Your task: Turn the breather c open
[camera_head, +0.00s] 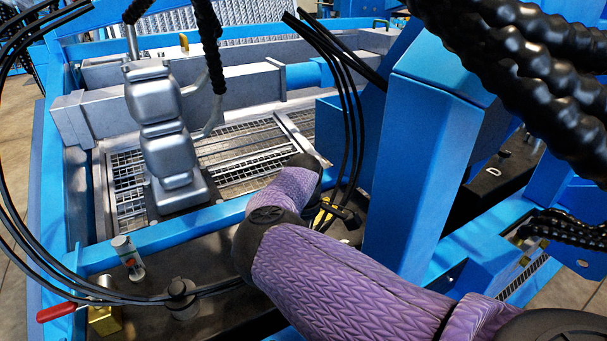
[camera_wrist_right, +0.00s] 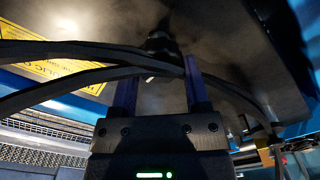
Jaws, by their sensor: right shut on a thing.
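My right arm, in a purple sleeve, reaches in from the lower right of the head view. Its gripper (camera_head: 340,213) is dark, small and partly hidden behind the forearm and cables. In the right wrist view the two fingers of this gripper (camera_wrist_right: 160,72) stand either side of a dark round fitting (camera_wrist_right: 159,42), which appears to be breather c, and are shut on it. Black cables cross in front of the fingers and hide part of the grip. How far the fitting is turned cannot be told. My left gripper is not in view.
A blue post (camera_head: 415,160) stands close right of my gripper. Thin black cables (camera_head: 350,110) hang beside it. At the lower left are a red-handled lever (camera_head: 57,312), a black knob (camera_head: 181,291) and a grey fitting with a red mark (camera_head: 128,256). A yellow label (camera_wrist_right: 65,72) shows in the wrist view.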

